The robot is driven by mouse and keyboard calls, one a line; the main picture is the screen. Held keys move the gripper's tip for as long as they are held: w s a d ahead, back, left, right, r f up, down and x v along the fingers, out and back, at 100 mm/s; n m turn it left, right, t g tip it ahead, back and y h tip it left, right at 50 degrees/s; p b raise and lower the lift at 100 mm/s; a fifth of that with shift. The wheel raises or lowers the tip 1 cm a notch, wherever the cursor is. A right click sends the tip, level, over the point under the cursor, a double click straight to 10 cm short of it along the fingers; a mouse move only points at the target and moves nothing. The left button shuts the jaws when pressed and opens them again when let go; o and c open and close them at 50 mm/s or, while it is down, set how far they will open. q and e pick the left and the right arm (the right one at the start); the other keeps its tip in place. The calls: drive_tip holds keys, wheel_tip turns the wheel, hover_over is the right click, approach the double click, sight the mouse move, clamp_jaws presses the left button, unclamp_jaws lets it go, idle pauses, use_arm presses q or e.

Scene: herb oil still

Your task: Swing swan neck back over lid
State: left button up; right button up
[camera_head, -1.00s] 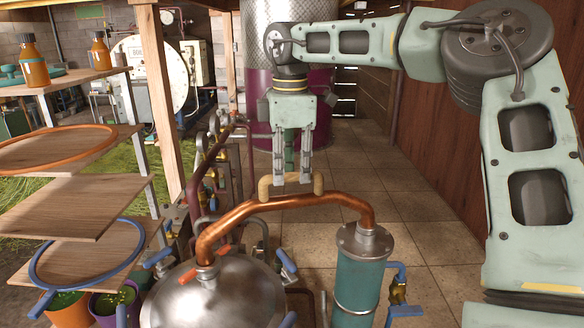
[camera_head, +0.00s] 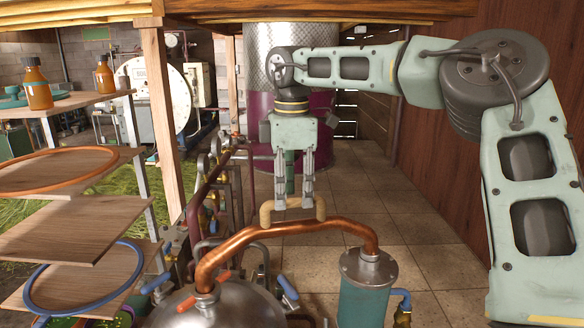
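The copper swan neck (camera_head: 290,227) arches between the steel dome lid (camera_head: 235,308) and the teal condenser column (camera_head: 366,301). Its left end comes down at the collar on top of the lid, beside small orange levers. Its right end comes down at the grey cap of the column. A tan handle (camera_head: 266,214) stands on top of the neck. My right gripper (camera_head: 293,205) points down with its fingertips at this handle, hiding its middle. Two finger parts show apart; whether they clamp the handle is unclear. My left gripper is out of view.
Wooden shelves at left carry an orange hoop (camera_head: 118,157), a blue hoop (camera_head: 30,290) and amber bottles (camera_head: 37,90). A post (camera_head: 160,120) and pipes with valves stand left of the neck. The tiled floor (camera_head: 420,220) at right is clear.

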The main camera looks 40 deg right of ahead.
wheel_tip(320, 180, up, 12)
drive_tip(key=shift+s+f, duration=0.15)
drive_tip(key=shift+s, duration=0.05)
drive_tip(key=shift+a, duration=0.1)
idle(0.7)
drive_tip(key=shift+f, duration=0.1)
